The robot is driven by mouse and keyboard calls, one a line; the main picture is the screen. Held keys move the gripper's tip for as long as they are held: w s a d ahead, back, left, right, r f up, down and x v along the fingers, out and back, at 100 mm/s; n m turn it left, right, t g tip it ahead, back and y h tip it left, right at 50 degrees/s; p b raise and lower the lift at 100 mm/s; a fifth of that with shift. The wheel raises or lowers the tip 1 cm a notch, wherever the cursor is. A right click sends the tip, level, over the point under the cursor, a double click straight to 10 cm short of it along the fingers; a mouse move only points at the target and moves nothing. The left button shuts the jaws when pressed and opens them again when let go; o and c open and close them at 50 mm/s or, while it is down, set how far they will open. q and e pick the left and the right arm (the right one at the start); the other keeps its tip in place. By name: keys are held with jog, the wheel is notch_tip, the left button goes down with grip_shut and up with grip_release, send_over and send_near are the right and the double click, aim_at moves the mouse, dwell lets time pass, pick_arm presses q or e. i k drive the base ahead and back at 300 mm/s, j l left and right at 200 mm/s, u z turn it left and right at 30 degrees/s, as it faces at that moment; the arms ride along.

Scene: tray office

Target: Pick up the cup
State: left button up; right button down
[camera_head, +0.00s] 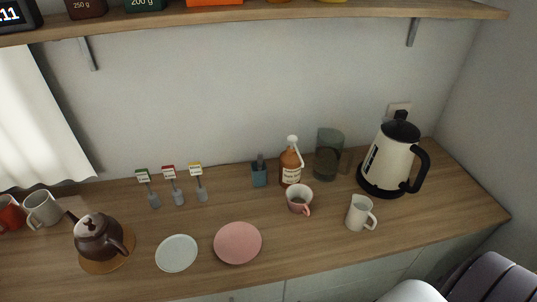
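Several cups stand on the wooden counter (330,228). A pink cup (293,206) stands right of the middle, its handle toward the front right. A pale grey mug (44,208) and a red mug (9,217), cut by the left edge, stand at the far left. The task does not say which cup is meant. Neither gripper shows. Part of what looks like my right arm is at the lower right corner.
A kettle (389,160), dark glass jar (328,154) and syrup bottle (290,168) stand behind the cups. A pink plate (238,243), pale plate (177,253) and brown teapot (97,238) are to the left. A shelf (260,18) hangs above.

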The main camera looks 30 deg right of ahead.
aim_at(304, 190)
jog(key=z, duration=1.15)
jog(key=k+j+z, duration=0.1)
jog(key=z, duration=0.25)
jog(key=k+j+z, duration=0.15)
jog(key=z, duration=0.2)
jog(key=k+j+z, duration=0.1)
jog(key=z, duration=0.3)
